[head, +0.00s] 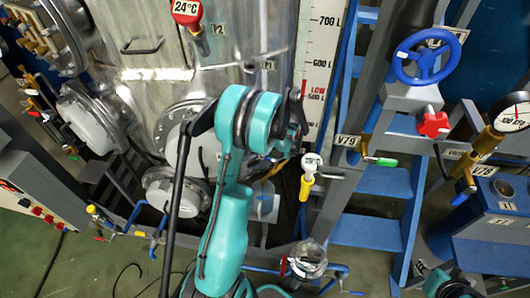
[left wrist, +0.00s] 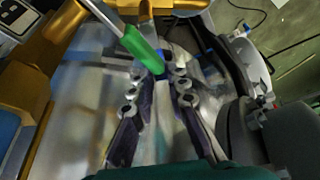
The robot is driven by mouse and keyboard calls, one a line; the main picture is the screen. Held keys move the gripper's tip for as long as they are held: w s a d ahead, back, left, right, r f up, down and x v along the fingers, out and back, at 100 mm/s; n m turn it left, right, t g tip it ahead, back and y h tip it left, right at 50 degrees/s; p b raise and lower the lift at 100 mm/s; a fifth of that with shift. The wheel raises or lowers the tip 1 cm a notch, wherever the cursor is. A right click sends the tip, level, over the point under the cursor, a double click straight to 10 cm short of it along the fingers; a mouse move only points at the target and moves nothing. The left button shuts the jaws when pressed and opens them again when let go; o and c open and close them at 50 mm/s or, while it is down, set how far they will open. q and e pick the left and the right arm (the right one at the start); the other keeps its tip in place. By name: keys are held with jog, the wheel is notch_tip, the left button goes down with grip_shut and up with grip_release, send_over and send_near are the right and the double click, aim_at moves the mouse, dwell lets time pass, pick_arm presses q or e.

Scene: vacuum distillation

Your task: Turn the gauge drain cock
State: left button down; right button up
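A cock lever with a green grip (left wrist: 143,48) and a bare metal shank shows in the left wrist view, its grip end near my left fingertips. My left gripper (left wrist: 155,72) has its two dark fingers apart, and the grip end appears to lie in the gap; contact is not clear. In the head view my left gripper (head: 293,122) is partly hidden by my teal wrist, beside the level gauge scale (head: 319,60). A green-handled cock (head: 382,161) by a V79 label shows to its right; I cannot tell if it is the same one. My right gripper is out of view.
A steel vessel (head: 120,25) stands behind my left arm. A small dial gauge with a yellow stem (head: 306,185) is right of the arm. Blue ladder steps (head: 375,231), a blue handwheel (head: 427,57) and a red knob (head: 432,123) lie further right. Pipes crowd the area.

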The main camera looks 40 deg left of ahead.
pick_arm(q)
jog(key=shift+s, duration=0.1)
jog(key=shift+s+d+n+g+h+b, duration=0.15)
jog(key=shift+s+n+g+b, duration=0.25)
jog(key=shift+n, duration=0.6)
jog(key=shift+s+d+n+g+h+b, duration=0.15)
jog(key=shift+s+n+g+b, duration=0.25)
jog(key=shift+n, duration=0.6)
jog(key=shift+s+d+n+g+h+b, duration=0.15)
jog(key=shift+s+n+g+b, duration=0.3)
jog(key=shift+n, duration=0.55)
jog(key=shift+d, duration=0.1)
jog(key=c, duration=1.5)
grip_release()
notch_tip(320, 180, up, 10)
jog(key=shift+r, duration=0.1)
jog(key=shift+c, duration=0.2)
